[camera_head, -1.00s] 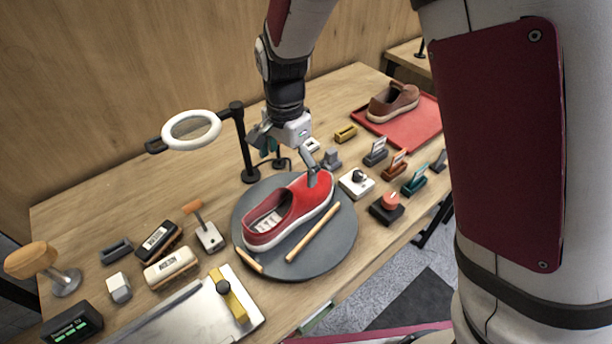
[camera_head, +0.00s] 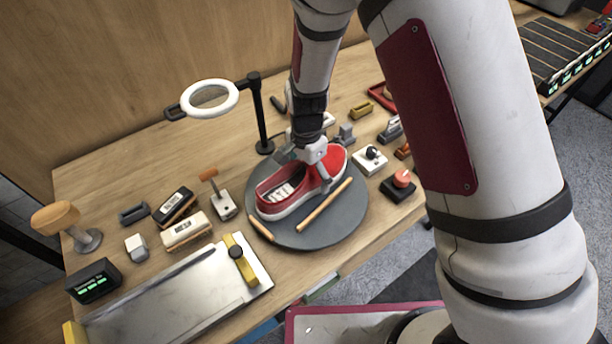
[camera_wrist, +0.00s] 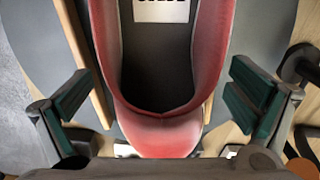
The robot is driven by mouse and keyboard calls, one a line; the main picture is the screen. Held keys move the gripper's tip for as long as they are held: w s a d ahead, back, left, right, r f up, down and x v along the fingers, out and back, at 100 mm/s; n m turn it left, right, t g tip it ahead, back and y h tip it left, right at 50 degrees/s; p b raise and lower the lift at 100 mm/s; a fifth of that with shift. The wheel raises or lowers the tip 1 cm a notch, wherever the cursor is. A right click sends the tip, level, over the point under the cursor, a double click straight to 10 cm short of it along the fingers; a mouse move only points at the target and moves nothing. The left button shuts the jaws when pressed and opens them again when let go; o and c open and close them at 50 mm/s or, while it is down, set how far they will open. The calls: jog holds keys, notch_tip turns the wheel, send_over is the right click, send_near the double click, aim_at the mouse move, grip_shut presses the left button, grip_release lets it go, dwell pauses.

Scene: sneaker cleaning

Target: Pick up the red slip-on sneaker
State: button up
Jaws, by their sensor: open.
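The red slip-on sneaker (camera_head: 270,198) with a white sole lies on the round grey turntable (camera_head: 345,217), between two wooden sticks. My gripper (camera_head: 325,175) is over the toe-side half of it in the head view and hides part of the upper. In the wrist view my gripper (camera_wrist: 160,102) is open, with one green-padded finger on each side of the sneaker (camera_wrist: 165,135). Gaps show between the pads and the shoe sides. The shoe's dark opening and a white insole label face the camera. Whether the fingertips reach below the shoe's top edge cannot be told.
The wooden sticks (camera_head: 326,206) lie close beside the shoe. A ring lamp (camera_head: 210,98) on a black post stands behind left. Brushes (camera_head: 187,232) and a metal tray (camera_head: 180,305) lie to the left. A white knob box (camera_head: 371,160) and a red-knobbed box (camera_head: 399,186) stand right.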

jog(key=shift+f, duration=0.25)
jog(key=c, duration=1.6)
jog(key=shift+o, duration=0.2)
